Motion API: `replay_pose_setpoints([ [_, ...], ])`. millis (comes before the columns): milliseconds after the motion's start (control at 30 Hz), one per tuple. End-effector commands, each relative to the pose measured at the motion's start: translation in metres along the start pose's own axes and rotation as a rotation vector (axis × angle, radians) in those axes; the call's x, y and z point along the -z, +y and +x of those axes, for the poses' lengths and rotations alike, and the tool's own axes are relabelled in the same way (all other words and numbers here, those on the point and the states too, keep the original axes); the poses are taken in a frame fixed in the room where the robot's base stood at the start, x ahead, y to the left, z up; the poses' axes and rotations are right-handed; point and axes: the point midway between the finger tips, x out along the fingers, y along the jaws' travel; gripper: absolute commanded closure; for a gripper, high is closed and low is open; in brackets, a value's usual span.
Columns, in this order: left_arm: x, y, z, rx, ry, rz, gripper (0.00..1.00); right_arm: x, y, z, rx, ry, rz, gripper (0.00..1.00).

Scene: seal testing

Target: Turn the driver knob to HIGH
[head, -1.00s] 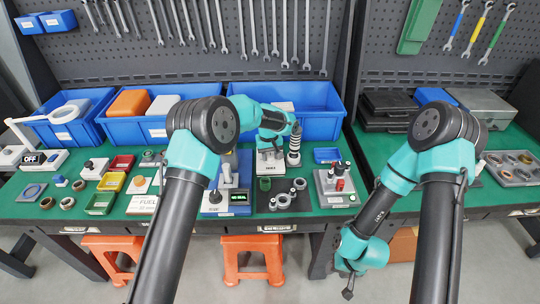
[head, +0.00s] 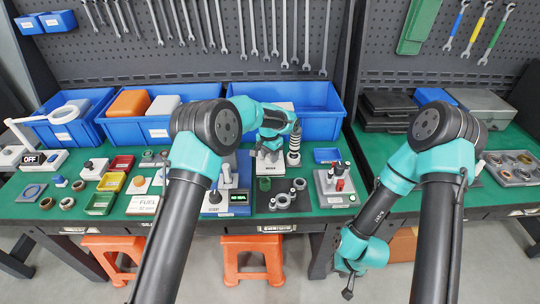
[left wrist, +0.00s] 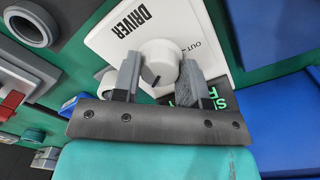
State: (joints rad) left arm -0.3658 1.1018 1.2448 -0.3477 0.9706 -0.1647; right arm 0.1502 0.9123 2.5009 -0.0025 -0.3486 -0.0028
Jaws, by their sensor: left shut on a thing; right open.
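The driver box has a white face marked DRIVER (left wrist: 112,34) in the left wrist view, with a round white knob (left wrist: 158,64) that bears a dark pointer line. My left gripper (left wrist: 165,75) has a finger on either side of the knob and is shut on it. The knob's pointer leans toward the lower left of that view. Any HIGH mark is not legible. In the head view my left gripper (head: 268,148) is over the driver box (head: 264,168), and the knob is hidden. My right gripper (head: 348,287) hangs in front of the table, open and empty.
A grey fixture with red and black parts (head: 337,186) stands right of the driver box. A dark plate with several rings (head: 288,199) lies in front of it. Blue bins (head: 320,128) stand behind. A blue-based device with a green display (head: 239,197) is to the left.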

Motion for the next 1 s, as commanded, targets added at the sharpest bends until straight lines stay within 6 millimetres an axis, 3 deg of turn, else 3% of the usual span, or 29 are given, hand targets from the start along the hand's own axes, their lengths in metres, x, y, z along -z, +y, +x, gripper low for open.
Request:
replay_pose_setpoints([
  [500, 0.0006, 0.0003, -0.0008, 0.0, -0.015, 0.367, 0.84, 0.0, 0.0, 0.0, 0.0, 0.0, 0.0, 0.57],
  [1000, 0.0006, 0.0003, -0.0009, 0.001, -0.018, 0.422, 0.84, 0.0, 0.0, 0.0, 0.0, 0.0, 0.0, 0.57],
])
